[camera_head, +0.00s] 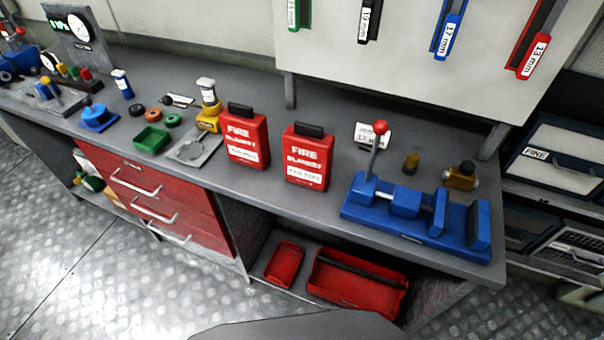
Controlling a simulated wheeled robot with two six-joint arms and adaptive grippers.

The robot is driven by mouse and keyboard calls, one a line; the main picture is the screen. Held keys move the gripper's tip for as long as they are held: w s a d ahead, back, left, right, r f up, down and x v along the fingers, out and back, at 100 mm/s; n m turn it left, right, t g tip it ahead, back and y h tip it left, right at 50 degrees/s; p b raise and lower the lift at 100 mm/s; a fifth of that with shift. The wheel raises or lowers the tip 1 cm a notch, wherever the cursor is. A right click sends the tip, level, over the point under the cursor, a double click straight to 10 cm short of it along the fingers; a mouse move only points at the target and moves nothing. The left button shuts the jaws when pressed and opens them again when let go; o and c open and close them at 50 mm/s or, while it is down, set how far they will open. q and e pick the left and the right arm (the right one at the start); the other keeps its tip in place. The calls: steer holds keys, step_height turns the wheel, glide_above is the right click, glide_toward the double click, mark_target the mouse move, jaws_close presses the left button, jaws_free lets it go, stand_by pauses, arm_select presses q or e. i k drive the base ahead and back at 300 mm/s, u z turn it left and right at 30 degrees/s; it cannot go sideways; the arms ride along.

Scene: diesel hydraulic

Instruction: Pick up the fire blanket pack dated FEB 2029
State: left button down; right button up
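Two red fire blanket packs with dark top tabs stand upright on the grey workbench (270,187). The left pack (246,137) has a white date label too small to read. The right pack (309,157) has a white date label that seems to begin with FEB; its year is too blurred to be sure of. A gap separates the packs. Neither of my grippers is in view.
A blue vise (405,205) with a red-knobbed lever (378,145) stands right of the packs. A yellow-based part (209,118) and a grey plate (194,147) are to the left. A tool board (415,50) hangs behind. Red trays (357,285) lie on the shelf below.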

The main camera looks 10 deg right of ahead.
mark_target(308, 152)
steer(key=z, duration=1.1)
steer(key=k, duration=0.35)
steer(key=z, duration=0.55)
